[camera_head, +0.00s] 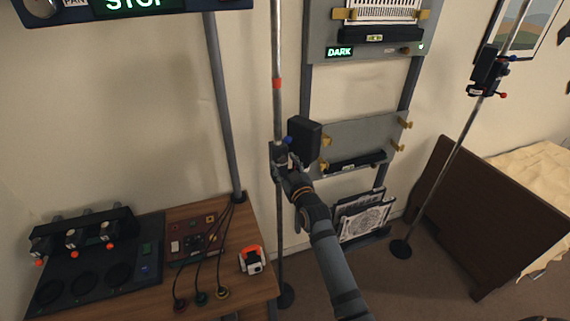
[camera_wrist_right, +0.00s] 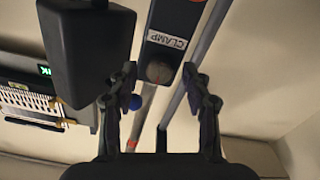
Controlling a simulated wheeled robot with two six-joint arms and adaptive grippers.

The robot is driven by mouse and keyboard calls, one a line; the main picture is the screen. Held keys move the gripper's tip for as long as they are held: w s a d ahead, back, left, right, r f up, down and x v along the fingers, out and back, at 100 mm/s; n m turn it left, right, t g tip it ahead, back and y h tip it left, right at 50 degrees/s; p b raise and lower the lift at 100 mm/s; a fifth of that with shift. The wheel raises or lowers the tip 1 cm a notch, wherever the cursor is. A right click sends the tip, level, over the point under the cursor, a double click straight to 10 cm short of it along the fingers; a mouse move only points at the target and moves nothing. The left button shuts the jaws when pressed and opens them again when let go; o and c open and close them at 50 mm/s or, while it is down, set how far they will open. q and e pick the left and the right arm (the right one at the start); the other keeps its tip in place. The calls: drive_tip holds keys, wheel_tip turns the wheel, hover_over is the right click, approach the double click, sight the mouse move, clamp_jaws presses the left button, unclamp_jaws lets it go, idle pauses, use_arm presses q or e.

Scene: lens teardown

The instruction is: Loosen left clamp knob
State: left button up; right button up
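The left clamp (camera_head: 279,152) sits on the left upright pole (camera_head: 277,50), with a black box beside it on its right. In the right wrist view the clamp body (camera_wrist_right: 165,42) carries a white "CLAMP" label. Below the label is a round grey knob (camera_wrist_right: 159,72) with a small red mark. My right gripper (camera_head: 286,170) is at the clamp, partly hiding it. In the wrist view its fingers (camera_wrist_right: 161,82) are spread on both sides of the knob, with gaps visible; contact is not clear. A blue knob (camera_wrist_right: 136,102) shows near the left finger. My left gripper is not in view.
The black box (camera_wrist_right: 88,55) is close to the left finger. Behind the pole stands a grey rack (camera_head: 352,130) with a "DARK" sign. A wooden desk (camera_head: 262,285) with equipment is at left. Another pole with a clamp (camera_head: 487,75) stands at right.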

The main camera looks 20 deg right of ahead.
clamp_jaws()
drive_tip(key=shift+n, duration=0.3)
drive_tip(key=n+b, duration=0.1)
drive_tip(key=n, duration=0.1)
drive_tip(key=shift+f+n, duration=0.1)
drive_tip(key=shift+n, duration=0.2)
drive_tip(key=n+b, duration=0.1)
drive_tip(key=n, duration=0.4)
drive_tip(key=shift+n+b, duration=0.3)
drive_tip(key=shift+b, duration=0.05)
drive_tip(key=n+b, duration=0.1)
drive_tip(key=n, duration=0.8)
drive_tip(key=shift+b, duration=0.35)
